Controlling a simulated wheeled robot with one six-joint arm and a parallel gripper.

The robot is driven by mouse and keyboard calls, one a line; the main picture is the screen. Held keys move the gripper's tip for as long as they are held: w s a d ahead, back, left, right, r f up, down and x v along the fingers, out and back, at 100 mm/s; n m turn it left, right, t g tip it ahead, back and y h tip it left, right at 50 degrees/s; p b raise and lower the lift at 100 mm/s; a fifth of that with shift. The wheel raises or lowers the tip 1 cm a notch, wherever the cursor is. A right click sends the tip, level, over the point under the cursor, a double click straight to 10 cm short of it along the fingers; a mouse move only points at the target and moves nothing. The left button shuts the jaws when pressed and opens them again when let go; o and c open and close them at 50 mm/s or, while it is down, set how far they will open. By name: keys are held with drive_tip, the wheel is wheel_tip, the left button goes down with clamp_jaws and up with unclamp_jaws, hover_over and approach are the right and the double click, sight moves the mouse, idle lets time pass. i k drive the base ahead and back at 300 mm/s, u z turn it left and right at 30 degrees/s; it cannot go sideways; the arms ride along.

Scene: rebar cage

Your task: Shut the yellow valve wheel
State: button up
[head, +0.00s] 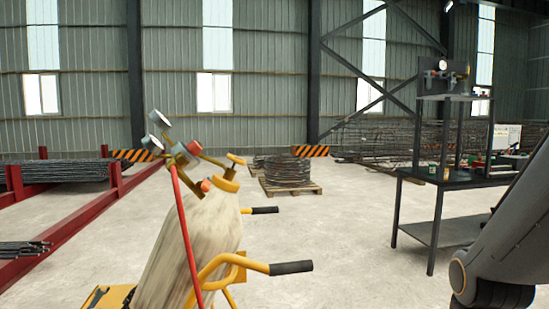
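The yellow valve wheel (235,158) sits on a short stem at the top of a worn, pale gas cylinder (188,250). The cylinder leans on a yellow hand cart (215,264) with black grips. Beside the wheel, a brass regulator (182,152) carries two gauges and a red hose (184,235) that hangs down the cylinder's front. How far the wheel is turned cannot be told. My grey arm shows at the lower right, apart from the cylinder. My gripper is out of view.
A dark metal table (455,184) with a shelf frame and gauge stands at the right. A wire coil (284,170) lies on a pallet behind the cylinder. Red racks (75,232) with rebar stand at the left. The concrete floor between cylinder and table is clear.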

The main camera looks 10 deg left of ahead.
sight(236, 160)
drive_tip(key=z, duration=0.05)
drive_tip(key=i, duration=0.5)
drive_tip(key=u, duration=1.9)
drive_tip(key=k, duration=0.25)
drive_tip(key=z, duration=0.1)
